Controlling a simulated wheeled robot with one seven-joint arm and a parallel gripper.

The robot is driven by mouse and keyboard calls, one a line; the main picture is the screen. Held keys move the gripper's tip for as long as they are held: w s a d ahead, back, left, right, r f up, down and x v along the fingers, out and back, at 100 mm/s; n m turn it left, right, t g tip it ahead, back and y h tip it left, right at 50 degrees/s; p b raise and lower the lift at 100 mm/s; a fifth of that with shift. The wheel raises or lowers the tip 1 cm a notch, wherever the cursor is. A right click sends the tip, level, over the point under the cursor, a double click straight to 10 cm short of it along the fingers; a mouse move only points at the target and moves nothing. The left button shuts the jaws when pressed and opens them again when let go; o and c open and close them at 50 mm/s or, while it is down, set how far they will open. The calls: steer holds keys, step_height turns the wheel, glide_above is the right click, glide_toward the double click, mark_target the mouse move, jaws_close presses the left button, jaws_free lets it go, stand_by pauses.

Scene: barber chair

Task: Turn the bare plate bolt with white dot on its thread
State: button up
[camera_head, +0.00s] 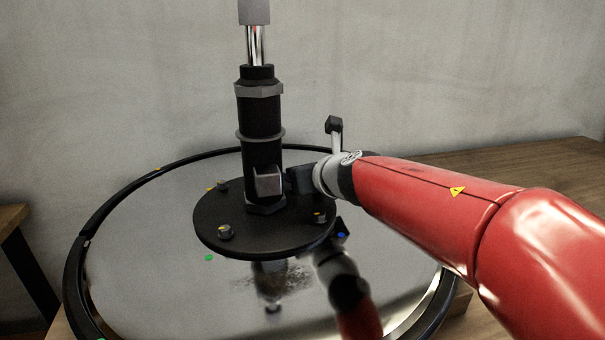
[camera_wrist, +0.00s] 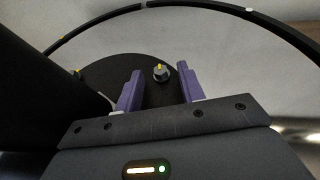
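The black round plate (camera_head: 215,212) carries several small bolts around the black column. Three bolts show in the head view: front left (camera_head: 225,232), back left (camera_head: 222,185) and right (camera_head: 319,217), each with a yellowish mark. In the wrist view one grey bolt (camera_wrist: 160,74) with a yellow mark on top stands on the plate. My gripper (camera_wrist: 160,68) is open, its two purple fingers apart on either side of that bolt, with gaps visible. In the head view my gripper (camera_head: 300,180) is beside the column, its fingers hidden. I cannot make out a white dot on any bolt thread.
The black column (camera_head: 260,118) rises from the plate, close to my gripper's left. A lever (camera_head: 334,127) stands behind my wrist.

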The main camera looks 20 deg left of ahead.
steer(key=v, duration=0.7)
steer(key=shift+s+d+p, duration=0.15)
steer(key=shift+s+p, duration=0.05)
steer(key=shift+p, duration=0.2)
steer(key=w+n+g+y, duration=0.1)
steer(key=w, duration=0.1)
steer(key=w+n+g+y, duration=0.1)
steer(key=w+g, duration=0.1)
steer(key=w+n+g+y, duration=0.1)
steer(key=w+n+g, duration=0.1)
steer(key=w, duration=0.1)
steer(key=shift+r, duration=0.25)
steer(key=n+g, duration=0.1)
steer(key=w+d+n+g, duration=0.1)
steer(key=n+g, duration=0.1)
steer(key=w+n+g+y, duration=0.1)
steer(key=n+g, duration=0.1)
steer(key=shift+w+d+f, duration=0.1)
steer(key=shift+w+d, duration=0.05)
steer(key=shift+d, duration=0.25)
steer(key=shift+d+f+n+g, duration=0.1)
steer(key=shift+d+n+g, duration=0.15)
steer(key=shift+n+g, duration=0.35)
steer(key=shift+d+f+n+g, duration=0.1)
steer(key=shift+d+n+g, duration=0.15)
steer(key=shift+n+g, duration=0.3)
steer(key=x, duration=0.7)
steer(key=shift+a+p, duration=0.3)
steer(key=shift+c, duration=0.3)
